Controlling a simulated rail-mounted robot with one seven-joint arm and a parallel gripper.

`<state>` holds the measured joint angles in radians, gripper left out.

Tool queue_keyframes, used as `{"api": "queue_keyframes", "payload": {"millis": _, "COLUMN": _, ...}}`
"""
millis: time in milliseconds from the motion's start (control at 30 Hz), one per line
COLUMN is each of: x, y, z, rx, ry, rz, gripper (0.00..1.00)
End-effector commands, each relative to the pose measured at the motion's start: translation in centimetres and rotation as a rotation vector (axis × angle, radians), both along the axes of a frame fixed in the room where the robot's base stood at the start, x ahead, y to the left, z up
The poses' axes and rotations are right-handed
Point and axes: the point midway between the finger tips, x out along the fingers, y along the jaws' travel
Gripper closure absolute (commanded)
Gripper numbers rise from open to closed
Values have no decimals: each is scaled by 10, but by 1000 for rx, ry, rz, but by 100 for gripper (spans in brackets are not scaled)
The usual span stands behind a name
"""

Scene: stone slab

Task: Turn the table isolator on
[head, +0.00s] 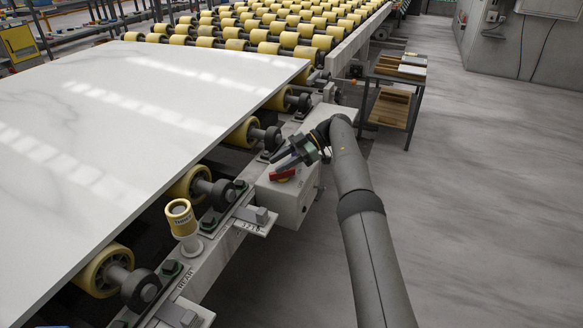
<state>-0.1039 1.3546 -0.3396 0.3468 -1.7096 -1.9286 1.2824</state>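The table isolator appears as a red rotary handle (284,175) on top of a grey box (291,201) fixed to the side of the roller table. Part of the handle is covered by my gripper, and I cannot read its position.
A pale stone slab (130,130) lies on yellow rollers to the left. A yellow-topped post (181,217) stands on the table's side rail, nearer than the box. A small cart (393,100) with wooden pieces stands behind my arm. The floor at right is clear.

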Motion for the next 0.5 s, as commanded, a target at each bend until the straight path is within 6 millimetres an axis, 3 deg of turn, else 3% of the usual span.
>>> {"api": "queue_keyframes", "payload": {"millis": 33, "x": -3, "y": 0, "z": -5, "rx": -1, "ry": 0, "rz": 0, "gripper": 64}}
{"api": "queue_keyframes", "payload": {"millis": 200, "x": -15, "y": -4, "z": 6, "rx": 4, "ry": 0, "rz": -4, "gripper": 64}}
{"api": "queue_keyframes", "payload": {"millis": 233, "x": -18, "y": -5, "z": 18, "rx": 4, "ry": -1, "rz": -2, "gripper": 64}}
{"api": "queue_keyframes", "payload": {"millis": 500, "x": -53, "y": -15, "z": 57, "rx": 3, "ry": 2, "rz": -4, "gripper": 64}}
